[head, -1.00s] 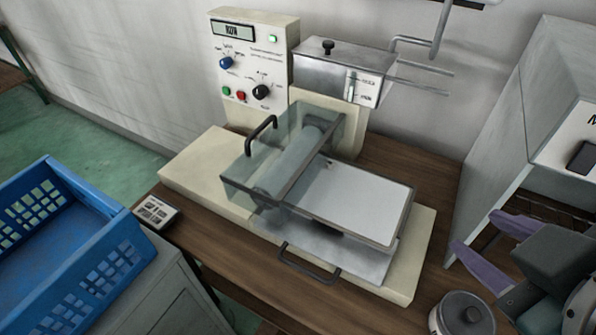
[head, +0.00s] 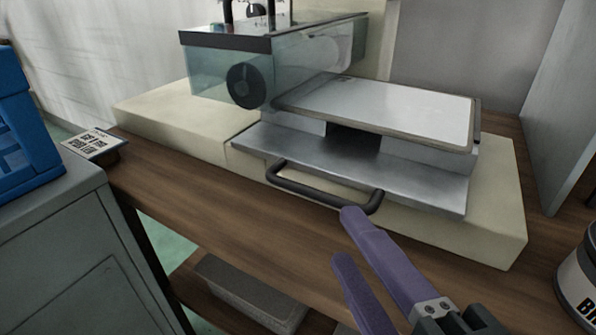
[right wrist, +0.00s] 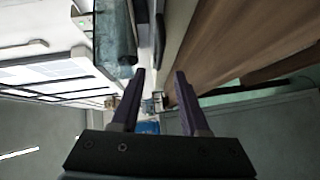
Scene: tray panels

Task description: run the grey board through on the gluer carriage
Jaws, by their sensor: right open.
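The gluer (head: 160,115) stands on the wooden bench, with a clear cover (head: 215,75) over its roller. A pale grey board (head: 400,108) lies flat on the carriage, to the right of the cover. The metal carriage plate (head: 370,172) has a dark bar handle (head: 310,193) along its front. My right gripper (head: 348,238) is open, with purple fingers. In the head view its upper fingertip overlaps the handle's right end; I cannot tell whether they touch. The right wrist view shows nothing between its fingers (right wrist: 160,75). My left gripper is out of view.
A labelled tin (head: 578,285) stands at the right edge. A grey slab (head: 250,290) lies on the shelf below. The bench front is clear.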

